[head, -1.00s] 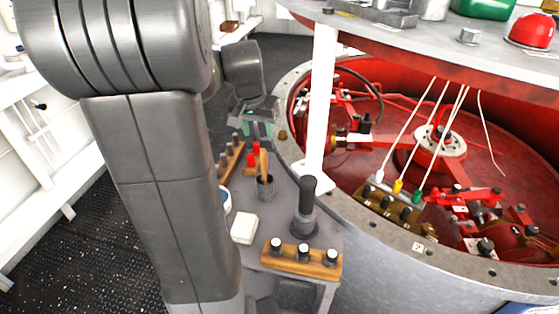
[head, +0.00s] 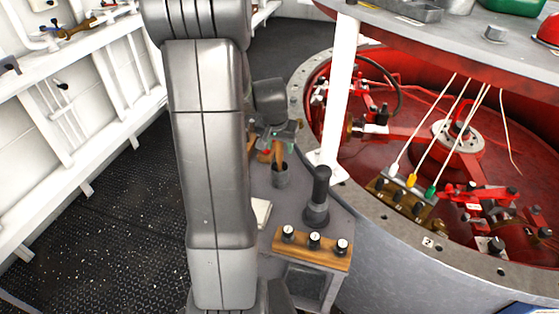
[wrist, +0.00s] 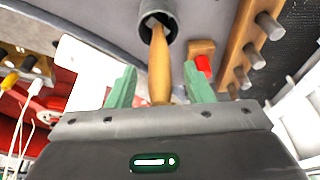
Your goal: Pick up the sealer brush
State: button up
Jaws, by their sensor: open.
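The sealer brush shows as a wooden handle (head: 278,152) standing in a dark grey cup (head: 281,177) on the grey side table. Its bristle end is hidden inside the cup. In the wrist view, the handle (wrist: 160,68) lies between the two green fingers of my gripper (wrist: 160,80), with a gap on both sides. My gripper is open and holds nothing. In the head view, my gripper (head: 277,134) is at the top of the handle, partly hidden by my arm.
A black-handled lever (head: 318,195) and a wooden block with knobs (head: 313,247) stand nearer on the table. A red-topped object (wrist: 203,65) and a wooden peg rack (wrist: 248,45) are close beside the cup. A white post (head: 340,90) rises at the right.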

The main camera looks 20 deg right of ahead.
jog(key=shift+x, duration=0.85)
grip_shut()
